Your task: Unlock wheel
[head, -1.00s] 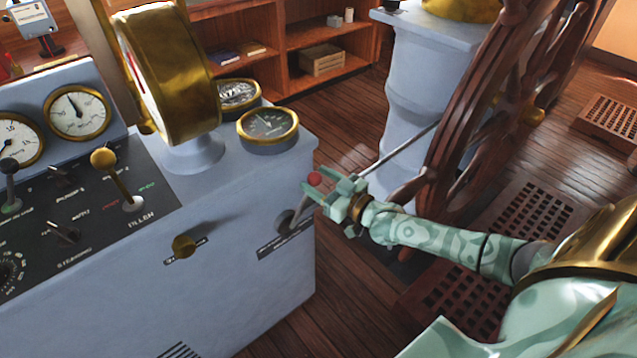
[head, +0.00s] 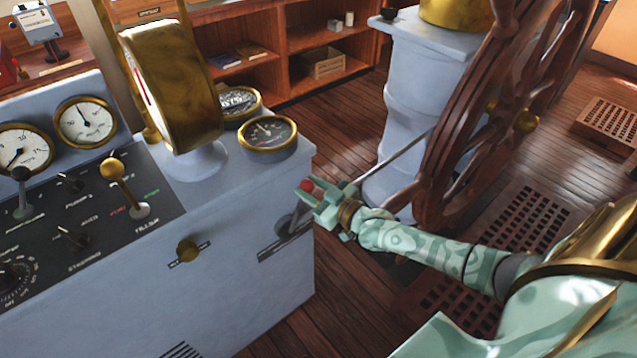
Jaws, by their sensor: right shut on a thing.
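The ship's wheel (head: 483,112) is dark wood with spokes and stands upright at the right, beside its pale blue pedestal (head: 414,90). A short lever with a red ball knob (head: 306,185) comes out of a slot plate (head: 284,243) on the side of the blue console. My right gripper (head: 322,200) is green and is shut on this lever just below the knob. The fingers hide part of the lever's shaft. A thin grey rod (head: 404,149) runs from behind my gripper toward the wheel. My left gripper is not in view.
The console (head: 240,215) carries gauges, a large brass instrument (head: 168,85), small switches and a brass-knobbed lever (head: 113,168). A brass knob (head: 187,250) sits on its side. Wooden shelves (head: 320,45) stand behind. Floor gratings (head: 525,225) lie below the wheel.

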